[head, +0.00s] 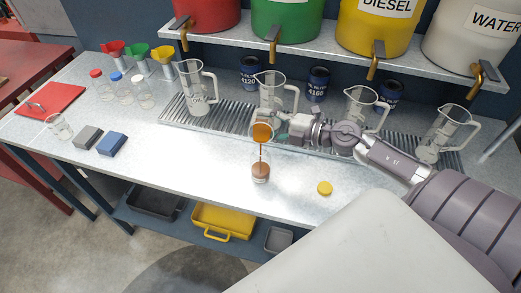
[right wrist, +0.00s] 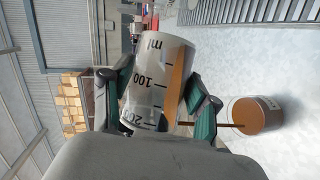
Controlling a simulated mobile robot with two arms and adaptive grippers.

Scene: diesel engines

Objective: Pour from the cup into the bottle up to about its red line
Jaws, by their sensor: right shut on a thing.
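My right gripper (head: 278,133) is shut on the cup (head: 262,129), a clear measuring cup with orange-brown liquid. The cup is tilted above the bottle (head: 260,172), and a thin brown stream runs down from it into the bottle. The bottle stands upright and uncapped on the bench, with brown liquid in it. I cannot make out its red line. In the right wrist view, the gripper's fingers (right wrist: 158,98) clasp the cup (right wrist: 150,78) from both sides, its ml marks showing; the bottle (right wrist: 257,114) is at the right. My left gripper is out of view.
A yellow cap (head: 324,188) lies right of the bottle. Several clear jugs (head: 195,92) stand on the ribbed drip grate (head: 231,116) behind. A grey block (head: 88,137) and a blue block (head: 112,144) lie at left. Bench space left of the bottle is clear.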

